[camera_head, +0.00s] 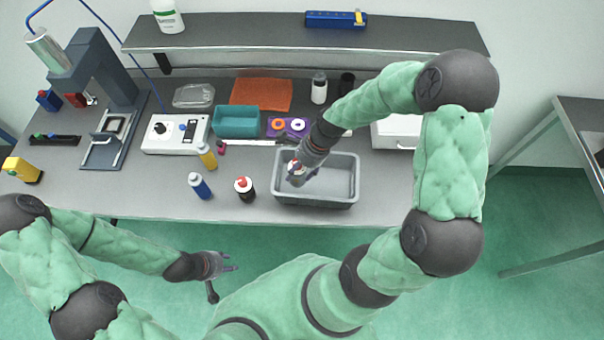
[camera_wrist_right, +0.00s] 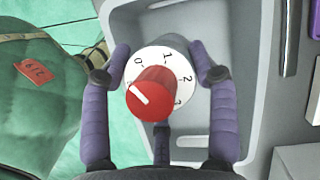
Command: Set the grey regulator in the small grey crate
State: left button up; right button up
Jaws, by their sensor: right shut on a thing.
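The regulator (camera_wrist_right: 160,82) has a red knob on a white numbered dial, with a grey body mostly hidden behind it. My right gripper (camera_wrist_right: 163,66) is shut on it, with a finger on each side. In the head view the regulator (camera_head: 295,168) and the right gripper (camera_head: 299,172) are over the left part of the small grey crate (camera_head: 316,201). The crate's wall also shows in the wrist view (camera_wrist_right: 125,18). I cannot tell whether the regulator touches the crate floor. My left gripper (camera_head: 229,264) is open and empty, in front of the table's edge.
A white box (camera_head: 397,132) stands behind right. The table's right front is clear.

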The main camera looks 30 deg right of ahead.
jog(key=shift+w+d+f, duration=0.25)
jog(key=shift+d+f, duration=0.1)
jog(key=shift+f, duration=0.2)
jog(key=shift+w+d+f, duration=0.2)
jog(key=shift+d+f, duration=0.15)
jog(key=shift+f, duration=0.15)
notch_tip(320, 180, down, 3)
jog(key=shift+w+d+f+b, duration=0.1)
jog(key=shift+d+f+b, duration=0.05)
jog(key=shift+b, duration=0.3)
jog(key=o, duration=1.4)
jog(key=shift+f, duration=0.1)
jog(key=p+v, duration=0.1)
jog(key=v, duration=1.1)
jog(key=shift+p, duration=0.35)
